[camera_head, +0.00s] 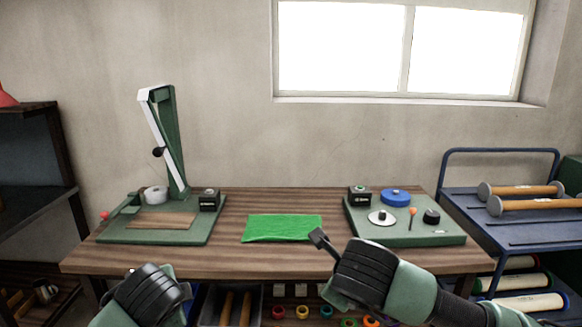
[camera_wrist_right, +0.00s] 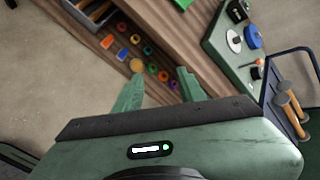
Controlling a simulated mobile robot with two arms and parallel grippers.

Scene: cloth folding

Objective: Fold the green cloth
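The green cloth (camera_head: 283,228) lies flat on the wooden table (camera_head: 290,262), between two green machine bases; its outline is a rough rectangle. A small corner of the cloth (camera_wrist_right: 183,3) shows at the top of the right wrist view. My right gripper (camera_head: 318,238) is just right of the cloth's near right corner in the head view. In the right wrist view its two fingers (camera_wrist_right: 160,90) are apart with nothing between them. My left arm (camera_head: 150,295) shows at the table's near left edge; its fingers cannot be made out clearly.
A green press stand (camera_head: 165,220) stands left of the cloth. A green base with knobs and discs (camera_head: 405,225) stands on the right. A blue cart (camera_head: 515,215) with rollers is beside the table. Coloured rings (camera_head: 300,311) lie on a lower shelf. Bare wood surrounds the cloth.

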